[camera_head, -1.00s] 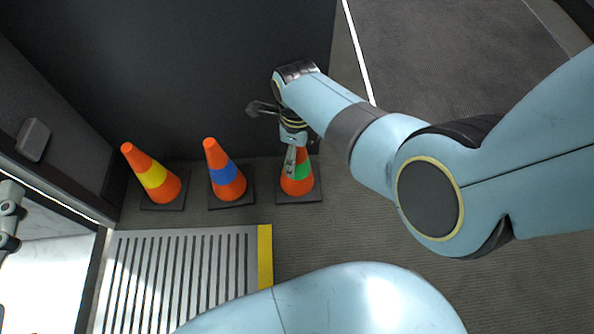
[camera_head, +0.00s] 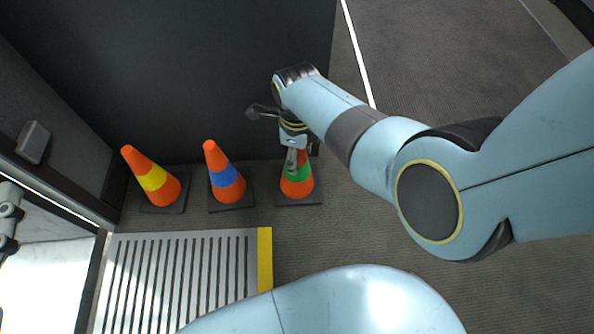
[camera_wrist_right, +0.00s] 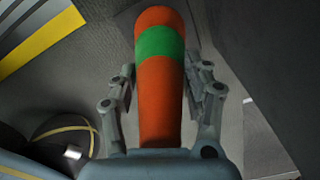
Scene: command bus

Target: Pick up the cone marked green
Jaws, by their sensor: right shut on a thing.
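The cone marked green (camera_head: 297,185) is orange with a green band and stands upright on its dark square base on the floor. It is the rightmost cone of a row against the dark wall. My right gripper (camera_head: 291,160) reaches down over its top and partly hides it. In the right wrist view the cone (camera_wrist_right: 159,90) lies between the two fingers of my right gripper (camera_wrist_right: 165,85), which is shut on its upper part.
A blue-banded cone (camera_head: 228,187) stands just left, and a yellow-banded cone (camera_head: 155,184) further left. A ribbed plate with a yellow edge (camera_head: 264,258) lies in front of them. Open floor (camera_head: 365,240) is to the right of the green cone.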

